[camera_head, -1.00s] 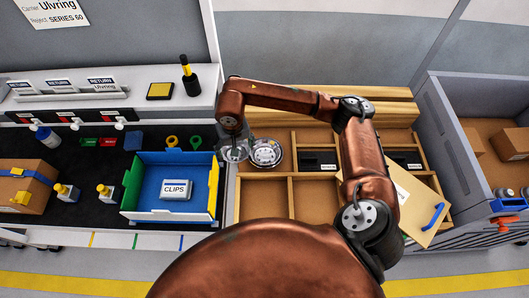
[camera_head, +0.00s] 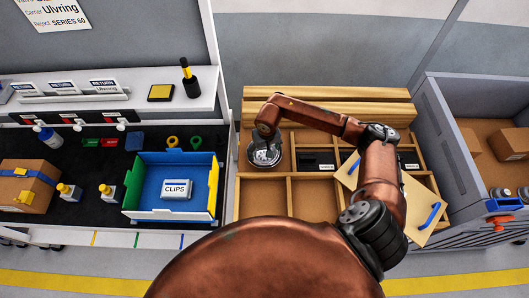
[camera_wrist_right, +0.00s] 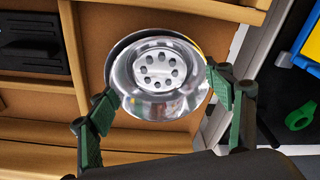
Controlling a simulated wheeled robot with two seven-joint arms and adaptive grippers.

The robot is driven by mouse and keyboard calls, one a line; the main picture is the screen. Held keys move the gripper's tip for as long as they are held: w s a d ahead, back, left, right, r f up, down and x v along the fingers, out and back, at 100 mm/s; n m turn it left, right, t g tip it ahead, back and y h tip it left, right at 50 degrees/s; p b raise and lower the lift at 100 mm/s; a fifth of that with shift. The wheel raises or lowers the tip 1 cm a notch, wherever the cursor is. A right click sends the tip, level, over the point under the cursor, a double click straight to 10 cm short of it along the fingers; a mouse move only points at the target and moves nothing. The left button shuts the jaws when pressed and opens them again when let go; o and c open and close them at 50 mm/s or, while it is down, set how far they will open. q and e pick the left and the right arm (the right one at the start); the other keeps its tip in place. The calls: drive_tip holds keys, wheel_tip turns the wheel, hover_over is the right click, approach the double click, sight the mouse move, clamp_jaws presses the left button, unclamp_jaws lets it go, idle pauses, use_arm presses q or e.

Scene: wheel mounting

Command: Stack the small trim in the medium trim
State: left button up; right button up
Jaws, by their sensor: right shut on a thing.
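The small trim (camera_wrist_right: 160,72), a shiny chrome dish with a ring of dark holes in its hub, is held in my right gripper (camera_wrist_right: 166,92). The green fingers are closed on opposite sides of its rim. The medium trim (camera_wrist_right: 115,50) lies beneath it in the back left compartment, mostly hidden, with its rim showing at the upper left. In the head view my right gripper (camera_head: 265,150) is over that compartment, and the two trims overlap there. I cannot tell whether they touch. My left gripper is not in view.
The blue bin with clips (camera_head: 145,205) stands to the left.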

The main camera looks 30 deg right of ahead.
drive_tip(key=shift+w+f, duration=0.1)
drive_tip(key=shift+f, duration=0.5)
drive_tip(key=o, duration=1.3)
drive_tip(key=shift+o, duration=0.2)
drive_tip(key=shift+r, duration=0.5)
wheel_tip(320, 180, up, 11)
drive_tip(key=s, duration=0.1)
drive_tip(key=shift+s, duration=0.25)
drive_tip(key=shift+a, duration=0.1)
